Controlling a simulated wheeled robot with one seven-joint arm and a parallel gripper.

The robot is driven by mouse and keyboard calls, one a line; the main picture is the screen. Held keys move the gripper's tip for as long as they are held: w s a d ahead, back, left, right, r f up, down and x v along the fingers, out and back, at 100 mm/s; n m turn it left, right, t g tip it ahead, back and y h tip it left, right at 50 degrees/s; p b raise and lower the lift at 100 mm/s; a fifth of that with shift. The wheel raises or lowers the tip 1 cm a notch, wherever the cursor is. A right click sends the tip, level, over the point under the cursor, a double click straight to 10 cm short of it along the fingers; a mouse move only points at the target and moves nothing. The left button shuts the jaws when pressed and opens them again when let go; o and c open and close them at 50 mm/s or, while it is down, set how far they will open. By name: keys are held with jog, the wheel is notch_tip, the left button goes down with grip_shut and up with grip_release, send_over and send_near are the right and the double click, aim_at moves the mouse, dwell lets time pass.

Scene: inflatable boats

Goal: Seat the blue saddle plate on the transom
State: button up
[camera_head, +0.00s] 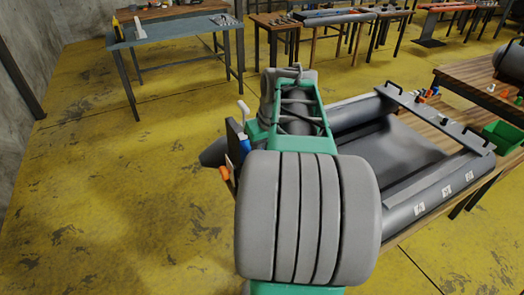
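A grey inflatable boat (400,150) lies on a wooden table at the right, partly hidden by my green and grey arm. A dark upright board (233,146), which looks like the transom, shows just left of my arm, near a pointed grey tube end (213,153). A small blue piece (244,144) shows beside this board; it may be the saddle plate, but too little shows to be sure. I cannot tell whether it touches the board. My gripper is not visible; my arm covers the area where it could be.
A white-tipped part (243,108) and an orange part (225,173) show by the board. A grey plank (435,117) crosses the boat's right end. A green bin (503,134) stands at right. A blue-topped table (175,31) stands at back left. The yellow floor at left is clear.

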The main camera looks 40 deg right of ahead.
jog(key=shift+o, duration=1.4)
jog(key=v, duration=0.7)
jog(key=shift+r+p, duration=0.1)
jog(key=shift+p, duration=0.3)
jog(key=shift+r, duration=0.2)
jog(key=shift+a, duration=0.15)
jog(key=w+a+f+n+p, duration=0.1)
jog(key=w+a+f, duration=0.15)
jog(key=a, duration=0.85)
jog(key=s+a+f+n+p, duration=0.1)
jog(key=s+a+f, duration=0.1)
jog(key=a, duration=0.6)
jog(key=s+a+f+n+p, duration=0.1)
jog(key=s+a+f, duration=0.2)
jog(key=a, duration=0.4)
jog(key=shift+a+f+n+y, duration=0.3)
jog(key=shift+a+f, duration=0.1)
jog(key=shift+f, duration=0.2)
